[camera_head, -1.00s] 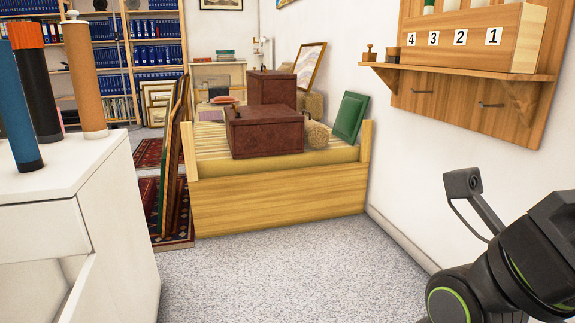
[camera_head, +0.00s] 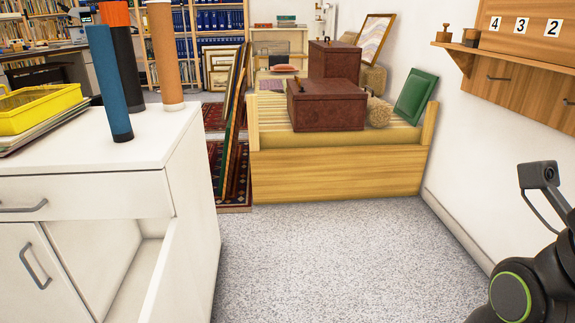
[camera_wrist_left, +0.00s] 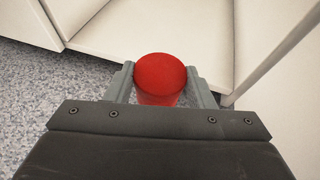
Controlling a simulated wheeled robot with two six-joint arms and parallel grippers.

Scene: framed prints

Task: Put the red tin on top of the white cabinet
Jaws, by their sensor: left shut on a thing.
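The red tin (camera_wrist_left: 162,77) shows in the left wrist view. My left gripper (camera_wrist_left: 161,84) is shut on it, with one finger on each side. White panels of furniture lie behind the tin in that view. In the head view the white cabinet (camera_head: 62,152) stands at the left, with a drawer, a door and an open compartment. Neither my left gripper nor the tin shows in the head view. Part of my right arm shows at the lower right, but its gripper is out of frame.
On the cabinet stand a blue tube (camera_head: 109,82), a black tube with an orange top (camera_head: 123,60) and a tan tube (camera_head: 165,55). A yellow tray (camera_head: 38,108) lies at its left. The cabinet top's front is bare. Grey floor is clear before the wooden bench (camera_head: 335,174).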

